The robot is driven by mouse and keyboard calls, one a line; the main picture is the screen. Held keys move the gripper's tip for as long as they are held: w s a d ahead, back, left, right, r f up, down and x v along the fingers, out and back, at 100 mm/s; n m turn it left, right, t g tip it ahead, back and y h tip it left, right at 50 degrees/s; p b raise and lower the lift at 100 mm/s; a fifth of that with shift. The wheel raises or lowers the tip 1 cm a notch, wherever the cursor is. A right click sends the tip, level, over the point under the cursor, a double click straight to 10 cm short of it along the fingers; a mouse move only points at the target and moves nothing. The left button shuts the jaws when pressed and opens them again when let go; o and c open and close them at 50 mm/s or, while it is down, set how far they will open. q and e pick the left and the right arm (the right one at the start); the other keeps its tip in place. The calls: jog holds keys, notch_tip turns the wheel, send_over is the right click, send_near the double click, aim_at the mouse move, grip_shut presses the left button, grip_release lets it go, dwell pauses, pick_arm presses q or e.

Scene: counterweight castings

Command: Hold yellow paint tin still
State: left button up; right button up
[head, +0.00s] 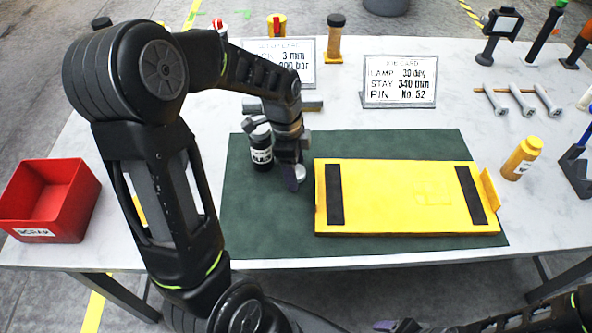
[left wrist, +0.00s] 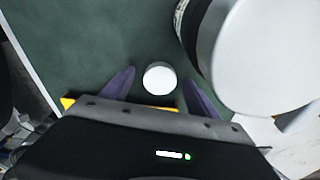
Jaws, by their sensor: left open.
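A yellow bottle-like container (head: 521,158) with a yellow cap and pale label stands upright on the right of the table; I take it as the yellow paint tin. My left gripper (head: 296,174) is open and points down over the green mat, far to the left of it. In the left wrist view a small white disc (left wrist: 160,78) shows between its two purple fingertips; I cannot tell contact. A black container (head: 261,150) with a white label stands just left of the gripper; a large pale lid (left wrist: 265,50) fills the wrist view's right. My right gripper (head: 396,326) is barely in view at the bottom edge.
A yellow plate (head: 395,197) with black strips lies on the green mat (head: 250,228). A red bin (head: 48,205) stands at the left edge. Sign cards (head: 400,80), bolts (head: 522,100) and tools line the back and right. The front table strip is clear.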

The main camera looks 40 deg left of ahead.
dwell(0.5)
pick_arm(q)
jog(key=c, duration=1.4)
